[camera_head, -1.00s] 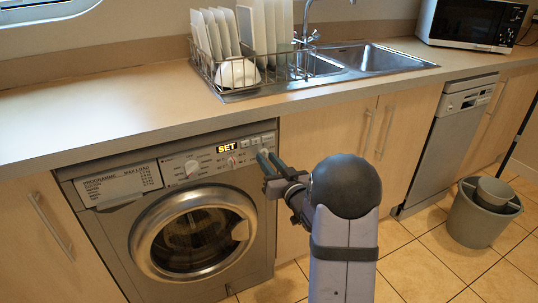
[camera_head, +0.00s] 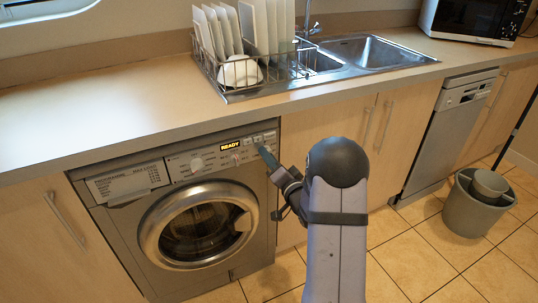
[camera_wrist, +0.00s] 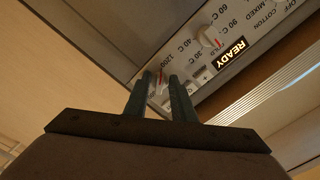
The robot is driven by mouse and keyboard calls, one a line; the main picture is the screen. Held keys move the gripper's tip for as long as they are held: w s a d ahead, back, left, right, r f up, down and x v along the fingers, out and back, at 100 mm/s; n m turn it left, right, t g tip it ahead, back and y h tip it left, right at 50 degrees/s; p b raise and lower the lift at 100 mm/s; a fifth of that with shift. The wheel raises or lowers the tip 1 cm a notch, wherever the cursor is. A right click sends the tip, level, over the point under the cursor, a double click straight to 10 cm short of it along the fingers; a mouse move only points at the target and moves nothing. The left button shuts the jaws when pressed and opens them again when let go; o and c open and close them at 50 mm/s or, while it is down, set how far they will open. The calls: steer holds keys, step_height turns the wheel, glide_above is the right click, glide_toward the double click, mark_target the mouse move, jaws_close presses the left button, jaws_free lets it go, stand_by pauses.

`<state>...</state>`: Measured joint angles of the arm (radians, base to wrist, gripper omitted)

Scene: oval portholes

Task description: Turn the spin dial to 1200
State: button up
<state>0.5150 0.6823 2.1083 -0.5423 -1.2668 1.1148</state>
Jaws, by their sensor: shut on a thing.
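The washing machine (camera_head: 115,215) stands under the counter in the head view, its control panel along the top. My gripper (camera_head: 264,151) is at the right part of this panel. In the wrist view, its two dark fingers (camera_wrist: 160,80) are shut on the spin dial (camera_wrist: 161,86), of which a pale and red part shows between them. The "1200" label (camera_wrist: 167,62) lies just beyond the fingertips. I cannot tell exactly where the dial points. The display (camera_head: 230,146) reads READY. In the head view my gripper hides the spin dial.
A temperature dial (camera_wrist: 208,38) sits close by on the panel, and a larger programme dial (camera_head: 197,165) is farther left. The counter edge overhangs the panel. The round door (camera_head: 160,250) is below. A grey bucket (camera_head: 470,215) stands on the floor at right.

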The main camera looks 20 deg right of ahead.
stand_by(0.3)
steer(key=o, duration=1)
steer(key=shift+s, duration=0.1)
steer(key=s, duration=0.7)
